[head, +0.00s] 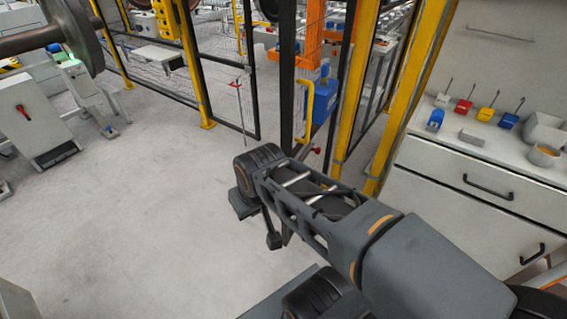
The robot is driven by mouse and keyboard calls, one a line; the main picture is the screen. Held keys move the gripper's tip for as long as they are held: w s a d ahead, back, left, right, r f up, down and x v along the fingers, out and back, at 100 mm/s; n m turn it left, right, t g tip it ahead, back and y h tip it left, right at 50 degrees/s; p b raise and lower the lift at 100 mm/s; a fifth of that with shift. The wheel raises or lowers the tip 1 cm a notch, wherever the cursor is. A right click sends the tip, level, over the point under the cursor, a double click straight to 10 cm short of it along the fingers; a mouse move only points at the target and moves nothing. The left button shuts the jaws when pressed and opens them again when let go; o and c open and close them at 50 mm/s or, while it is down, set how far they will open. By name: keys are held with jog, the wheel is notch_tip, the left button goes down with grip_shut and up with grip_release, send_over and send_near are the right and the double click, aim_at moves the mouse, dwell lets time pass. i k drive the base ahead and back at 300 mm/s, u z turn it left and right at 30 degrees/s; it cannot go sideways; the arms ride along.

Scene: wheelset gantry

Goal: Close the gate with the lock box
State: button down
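The gate (288,90) is a dark-framed mesh leaf with a yellow handle (306,112), seen at a steep angle near the middle of the head view. It appears to stand ajar from the fence, but its exact angle is unclear. A small red part (315,151) shows low by its edge. I cannot identify a lock box for certain; a small grey block (472,137) lies on the worktop at the right. My gripper (258,224) hangs below my wrist, in front of the gate and apart from the handle. Its fingers are partly hidden, and their opening is unclear.
Red (463,106) and yellow (486,113) padlock-like items, with blue ones beside them, stand on the drawer cabinet (470,195). A yellow post (358,85) stands left of it. A wheelset (72,38) is at upper left. The floor (150,200) at left is clear.

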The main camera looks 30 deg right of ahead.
aim_at(321, 99)
jog(key=u, duration=0.1)
jog(key=i, duration=0.9)
jog(key=z, duration=1.45)
